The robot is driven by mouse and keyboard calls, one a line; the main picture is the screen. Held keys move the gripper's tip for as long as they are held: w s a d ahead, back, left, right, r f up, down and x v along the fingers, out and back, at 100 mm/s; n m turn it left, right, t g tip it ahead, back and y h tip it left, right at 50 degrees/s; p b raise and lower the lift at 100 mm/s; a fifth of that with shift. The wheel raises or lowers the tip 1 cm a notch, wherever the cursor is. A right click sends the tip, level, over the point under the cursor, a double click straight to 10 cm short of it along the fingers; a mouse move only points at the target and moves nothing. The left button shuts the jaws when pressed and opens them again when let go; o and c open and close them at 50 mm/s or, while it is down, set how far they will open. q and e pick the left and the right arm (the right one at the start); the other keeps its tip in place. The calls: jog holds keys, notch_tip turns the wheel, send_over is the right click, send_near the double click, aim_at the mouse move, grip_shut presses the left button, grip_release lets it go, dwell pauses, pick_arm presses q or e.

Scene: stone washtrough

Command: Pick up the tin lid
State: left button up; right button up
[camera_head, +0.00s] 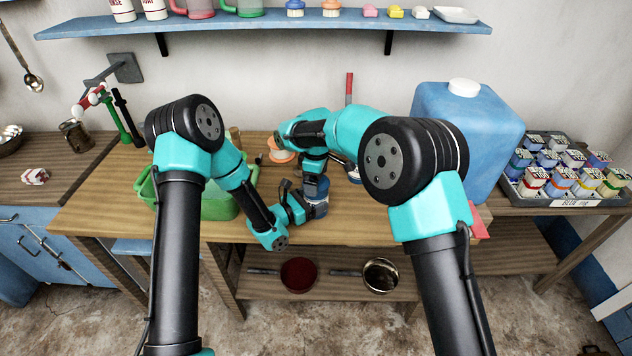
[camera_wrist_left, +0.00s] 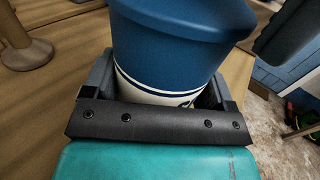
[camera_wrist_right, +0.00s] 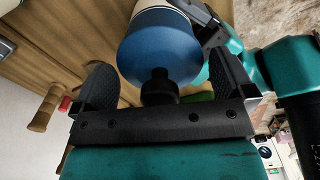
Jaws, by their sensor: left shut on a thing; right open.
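A blue-and-white tin (camera_head: 318,208) stands at the front middle of the wooden table in the head view. Its blue lid (camera_wrist_right: 158,52) has a black knob (camera_wrist_right: 160,88), seen from above in the right wrist view. In the left wrist view the lid (camera_wrist_left: 185,25) sits on the tin (camera_wrist_left: 150,85). My left gripper (camera_wrist_left: 160,82) is shut on the tin's body from the side; it also shows in the head view (camera_head: 303,204). My right gripper (camera_wrist_right: 163,65) is open above the lid, a finger on either side of the knob. Contact with the knob cannot be told.
A green basin (camera_head: 218,205) stands left of the tin. A large blue canister (camera_head: 465,135) stands at the right rear, with a tray (camera_head: 570,199) of small tins beyond it. An orange-based item (camera_head: 281,156) stands behind my arms. Two pans lie on the lower shelf (camera_head: 340,285).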

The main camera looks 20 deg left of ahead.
jog(key=c, duration=0.7)
jog(key=shift+r, duration=0.15)
notch_tip(320, 180, up, 10)
jog(key=shift+f, duration=0.1)
dwell(0.3)
dwell(0.4)
